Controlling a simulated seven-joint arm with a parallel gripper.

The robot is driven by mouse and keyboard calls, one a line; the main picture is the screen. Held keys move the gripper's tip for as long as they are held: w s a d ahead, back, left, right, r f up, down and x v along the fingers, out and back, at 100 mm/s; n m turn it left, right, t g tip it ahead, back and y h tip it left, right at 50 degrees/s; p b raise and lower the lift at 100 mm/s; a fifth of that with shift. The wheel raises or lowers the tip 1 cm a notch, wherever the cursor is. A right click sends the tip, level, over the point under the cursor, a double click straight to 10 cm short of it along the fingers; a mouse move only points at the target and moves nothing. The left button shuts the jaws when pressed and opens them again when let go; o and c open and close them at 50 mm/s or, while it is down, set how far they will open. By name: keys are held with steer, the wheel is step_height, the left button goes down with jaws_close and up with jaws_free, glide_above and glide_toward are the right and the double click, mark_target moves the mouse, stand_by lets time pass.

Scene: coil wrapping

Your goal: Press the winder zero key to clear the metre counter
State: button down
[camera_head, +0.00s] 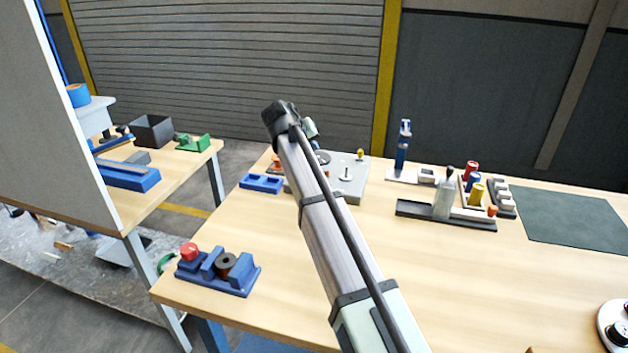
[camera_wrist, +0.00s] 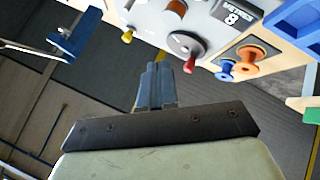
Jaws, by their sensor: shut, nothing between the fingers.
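The grey winder unit (camera_head: 352,188) stands at the far edge of the wooden table in the head view, partly hidden behind my arm. In the wrist view its grey body (camera_wrist: 205,20) shows at the top, with a round dial (camera_wrist: 185,43), a red knob (camera_wrist: 189,65), a yellow knob (camera_wrist: 127,37) and a dark plate marked 8 (camera_wrist: 232,14). I cannot pick out the zero key for certain. My gripper (camera_wrist: 155,72) is shut and empty, its blue fingers pointing toward the winder but apart from it. In the head view the fingertips are hidden.
A black tray with a bottle (camera_head: 445,198) stands farther right. The table's middle is clear.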

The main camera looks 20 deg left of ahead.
steer(key=shift+f, duration=4.3)
steer(key=shift+f, duration=0.2)
steer(key=shift+f, duration=0.2)
steer(key=shift+f, duration=0.45)
steer(key=shift+r, duration=0.85)
steer(key=shift+r, duration=0.15)
steer(key=shift+r, duration=2.35)
